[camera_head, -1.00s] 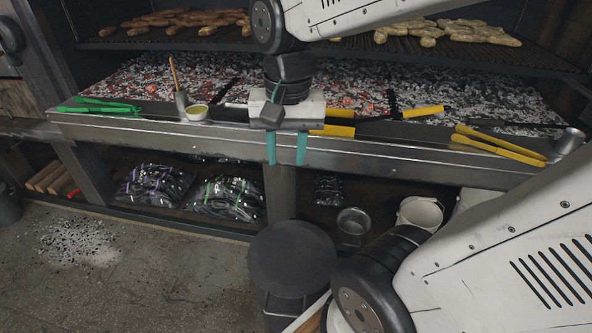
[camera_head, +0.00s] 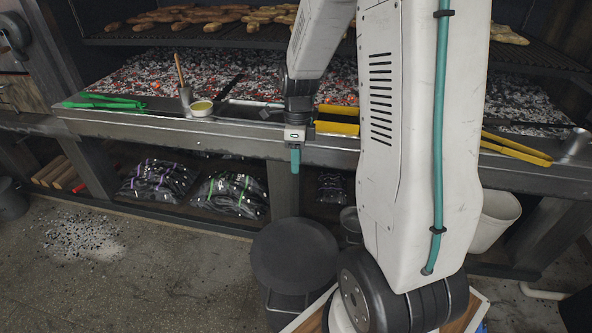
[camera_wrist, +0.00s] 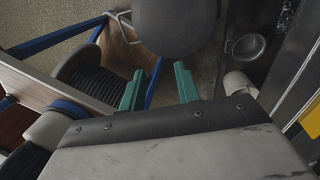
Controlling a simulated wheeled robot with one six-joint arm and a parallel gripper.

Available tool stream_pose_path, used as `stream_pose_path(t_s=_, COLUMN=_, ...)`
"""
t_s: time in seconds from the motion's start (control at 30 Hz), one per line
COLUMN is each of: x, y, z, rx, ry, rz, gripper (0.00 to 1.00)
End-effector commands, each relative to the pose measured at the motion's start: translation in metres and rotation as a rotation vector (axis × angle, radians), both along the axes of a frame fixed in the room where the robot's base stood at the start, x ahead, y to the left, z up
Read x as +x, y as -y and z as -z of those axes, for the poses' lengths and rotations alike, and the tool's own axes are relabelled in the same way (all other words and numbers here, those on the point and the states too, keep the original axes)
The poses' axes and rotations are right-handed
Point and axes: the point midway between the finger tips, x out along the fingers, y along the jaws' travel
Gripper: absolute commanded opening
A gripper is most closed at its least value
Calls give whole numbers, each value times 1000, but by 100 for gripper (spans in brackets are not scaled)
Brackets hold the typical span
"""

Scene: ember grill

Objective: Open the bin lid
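The bin (camera_head: 290,299) stands on the floor below the front of the grill, with its round dark lid (camera_head: 293,250) lying flat on top. A thin wire handle shows at its side. In the wrist view the dark lid (camera_wrist: 178,22) is at the top, beyond my fingertips. My gripper (camera_head: 295,166) hangs pointing down in front of the grill's steel ledge, above the lid and apart from it. In the wrist view my gripper (camera_wrist: 160,80) shows two teal fingers with an empty gap between them.
The steel ledge (camera_head: 225,132) runs behind my gripper, with yellow-handled tools (camera_head: 338,128), a small bowl (camera_head: 201,108) and green tongs (camera_head: 105,103) on it. Bags of charcoal (camera_head: 230,194) lie on the shelf below. A white bucket (camera_head: 494,222) is at the right.

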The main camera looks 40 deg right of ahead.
Motion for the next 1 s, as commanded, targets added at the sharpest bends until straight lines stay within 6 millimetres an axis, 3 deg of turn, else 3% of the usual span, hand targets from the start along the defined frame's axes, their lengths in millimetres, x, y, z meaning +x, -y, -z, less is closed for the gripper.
stream_pose_path(t_s=0.23, x=-4, y=-5, z=30, rx=1, ry=-2, rz=-2, gripper=33)
stream_pose_path(t_s=0.57, x=-4, y=-5, z=34, rx=0, ry=0, rz=-3, gripper=33)
stream_pose_path(t_s=0.7, x=-4, y=-5, z=34, rx=0, ry=0, rz=-3, gripper=0)
stream_pose_path(t_s=1.0, x=-4, y=-5, z=34, rx=0, ry=0, rz=-3, gripper=0)
